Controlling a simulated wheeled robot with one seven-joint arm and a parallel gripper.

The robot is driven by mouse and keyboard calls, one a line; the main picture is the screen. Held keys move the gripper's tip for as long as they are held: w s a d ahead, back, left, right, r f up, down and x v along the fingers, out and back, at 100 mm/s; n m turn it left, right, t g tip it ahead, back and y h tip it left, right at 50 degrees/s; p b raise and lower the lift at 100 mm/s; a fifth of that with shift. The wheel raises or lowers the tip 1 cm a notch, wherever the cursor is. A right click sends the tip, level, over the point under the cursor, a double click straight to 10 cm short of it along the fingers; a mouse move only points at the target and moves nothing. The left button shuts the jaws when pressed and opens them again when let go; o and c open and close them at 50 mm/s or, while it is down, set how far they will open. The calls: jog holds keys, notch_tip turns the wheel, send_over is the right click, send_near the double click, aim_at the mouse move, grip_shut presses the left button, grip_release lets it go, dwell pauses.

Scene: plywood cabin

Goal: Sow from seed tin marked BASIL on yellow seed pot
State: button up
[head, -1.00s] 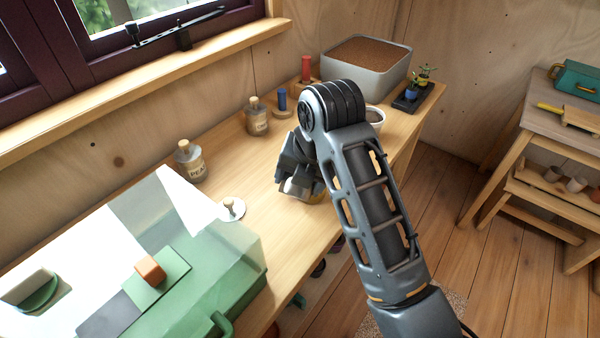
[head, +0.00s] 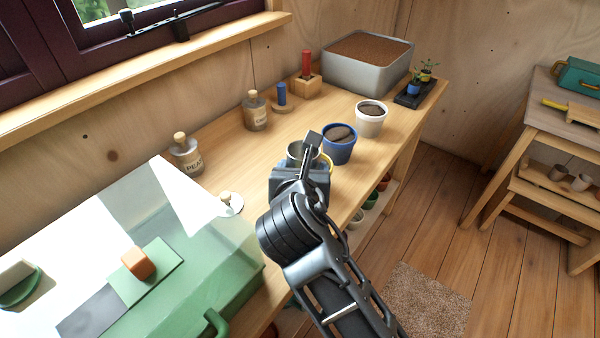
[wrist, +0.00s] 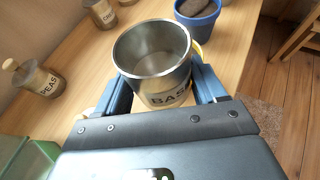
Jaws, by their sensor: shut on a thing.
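My gripper (head: 308,155) is shut on a grey metal tin (wrist: 155,50). The wrist view shows the tin between my fingers, its label reading "BAS" with the rest cut off, and its open top facing the camera. In the head view the tin's rim (head: 295,150) shows beside my finger, roughly upright. A yellow pot (head: 327,162) is mostly hidden behind my gripper and the tin; only a yellow edge shows, also in the wrist view (wrist: 196,47). I cannot tell the gap between tin and pot.
A blue pot (head: 340,150) and a white pot (head: 371,120), both with soil, stand just beyond. A PEAS bottle (head: 187,156) and another corked bottle (head: 256,112) stand left. A green clear-lidded box (head: 200,285) fills the near left bench.

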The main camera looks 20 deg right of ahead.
aim_at(303, 156)
jog(key=shift+w+t, duration=0.1)
jog(key=shift+t, duration=0.2)
jog(key=shift+r, duration=0.1)
notch_tip(303, 156, up, 4)
jog(key=p, duration=0.4)
dwell(0.3)
dwell(0.4)
